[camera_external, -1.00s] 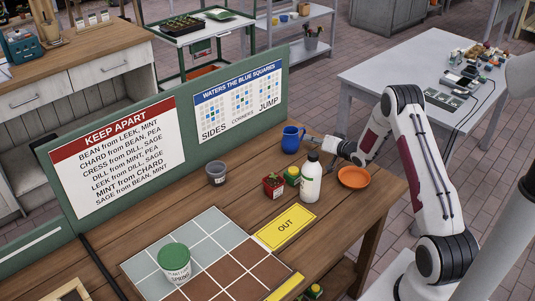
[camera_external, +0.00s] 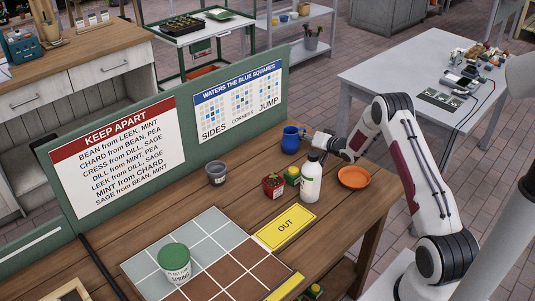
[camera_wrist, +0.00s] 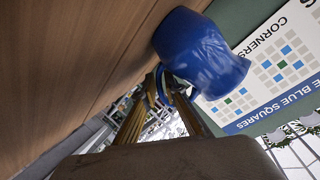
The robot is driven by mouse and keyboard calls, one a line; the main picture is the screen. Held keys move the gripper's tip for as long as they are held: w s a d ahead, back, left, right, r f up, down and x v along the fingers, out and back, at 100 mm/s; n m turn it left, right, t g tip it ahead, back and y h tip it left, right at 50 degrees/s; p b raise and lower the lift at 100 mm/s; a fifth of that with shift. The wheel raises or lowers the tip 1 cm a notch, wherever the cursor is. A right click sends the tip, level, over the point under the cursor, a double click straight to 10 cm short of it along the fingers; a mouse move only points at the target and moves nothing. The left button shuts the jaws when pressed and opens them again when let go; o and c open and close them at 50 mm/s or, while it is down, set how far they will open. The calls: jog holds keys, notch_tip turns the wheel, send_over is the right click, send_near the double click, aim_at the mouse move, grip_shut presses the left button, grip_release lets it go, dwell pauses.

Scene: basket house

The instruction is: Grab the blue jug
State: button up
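The blue jug (camera_external: 290,140) stands upright on the wooden bench near the green board, its handle side toward my gripper. It also shows large in the wrist view (camera_wrist: 200,52), tilted by the camera angle. My gripper (camera_external: 308,135) is right beside it, at the handle. In the wrist view, my two gold-coloured fingers (camera_wrist: 164,82) reach to the handle, with a gap between them and part of the blue handle showing at the tips. Whether the fingers touch the handle is unclear.
A white bottle (camera_external: 310,180) stands in front of my wrist, near a red pot (camera_external: 273,185) and a small yellow-green pot (camera_external: 292,175). An orange plate (camera_external: 354,177) lies right. A grey cup (camera_external: 216,173) stands left. The green board (camera_external: 187,145) rises behind the jug.

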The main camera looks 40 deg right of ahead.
dwell(0.3)
jog(key=shift+r, duration=0.1)
grip_shut()
jog(key=shift+r, duration=0.1)
jog(key=shift+r, duration=4.75)
jog(key=shift+r, duration=0.15)
jog(key=shift+w+a, duration=0.1)
